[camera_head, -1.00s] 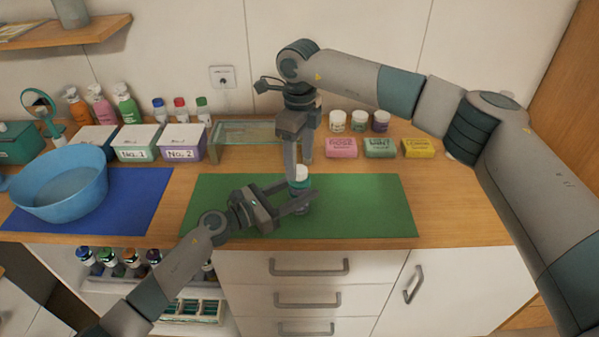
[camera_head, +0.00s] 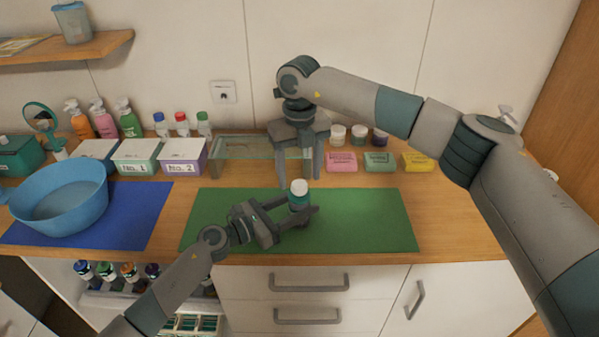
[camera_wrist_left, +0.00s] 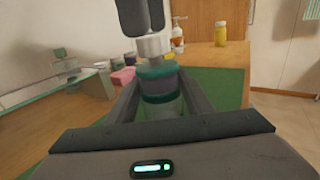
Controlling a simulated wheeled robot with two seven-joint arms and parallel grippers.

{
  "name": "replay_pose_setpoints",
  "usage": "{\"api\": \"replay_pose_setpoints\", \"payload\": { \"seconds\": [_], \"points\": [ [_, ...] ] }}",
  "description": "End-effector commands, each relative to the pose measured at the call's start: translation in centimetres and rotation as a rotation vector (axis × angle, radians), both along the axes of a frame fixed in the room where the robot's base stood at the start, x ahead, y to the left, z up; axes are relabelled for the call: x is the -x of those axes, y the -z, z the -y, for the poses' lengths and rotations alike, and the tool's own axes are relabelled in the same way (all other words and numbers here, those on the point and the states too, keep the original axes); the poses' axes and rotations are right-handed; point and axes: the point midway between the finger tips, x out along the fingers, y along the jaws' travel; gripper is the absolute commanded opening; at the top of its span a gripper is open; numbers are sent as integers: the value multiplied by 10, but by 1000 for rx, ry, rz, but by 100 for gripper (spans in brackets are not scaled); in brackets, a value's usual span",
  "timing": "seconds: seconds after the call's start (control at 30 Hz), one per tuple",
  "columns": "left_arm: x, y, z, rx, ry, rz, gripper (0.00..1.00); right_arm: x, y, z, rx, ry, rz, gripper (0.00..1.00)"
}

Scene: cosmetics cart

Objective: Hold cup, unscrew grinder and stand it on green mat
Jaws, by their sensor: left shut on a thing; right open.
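The cup (camera_wrist_left: 161,108) is upright over the green mat (camera_head: 365,220), with the grinder's teal collar and white top (camera_head: 299,187) on it. My left gripper (camera_head: 300,208) is shut around the cup from the left. In the left wrist view its two fingers lie either side of the cup, with the grinder (camera_wrist_left: 153,46) above them. My right gripper (camera_head: 301,178) points down with its fingers spread apart, close above the white top. Its dark fingers also show over the grinder in the left wrist view (camera_wrist_left: 140,15). I cannot tell whether the cup's base touches the mat.
A blue bowl (camera_head: 58,205) stands on a blue mat (camera_head: 145,215) at the left. A glass stand (camera_head: 235,148), labelled boxes and bottles line the back. Soap boxes (camera_head: 379,163) and small jars lie behind the mat's right half. The mat's right side is clear.

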Motion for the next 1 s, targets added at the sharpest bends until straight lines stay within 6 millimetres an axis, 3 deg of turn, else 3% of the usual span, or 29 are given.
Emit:
{"api": "replay_pose_setpoints", "payload": {
  "seconds": [0.37,0.8,1.0],
  "points": [
    [0,0,0,0,0,0,0,1,12,0,1,-2,-2,59],
    [0,0,0,0,0,0,0,1,64,0,1,-1,-3,59],
    [0,0,0,0,0,0,0,0,78,0,0,-2,0,59]
  ]
}}
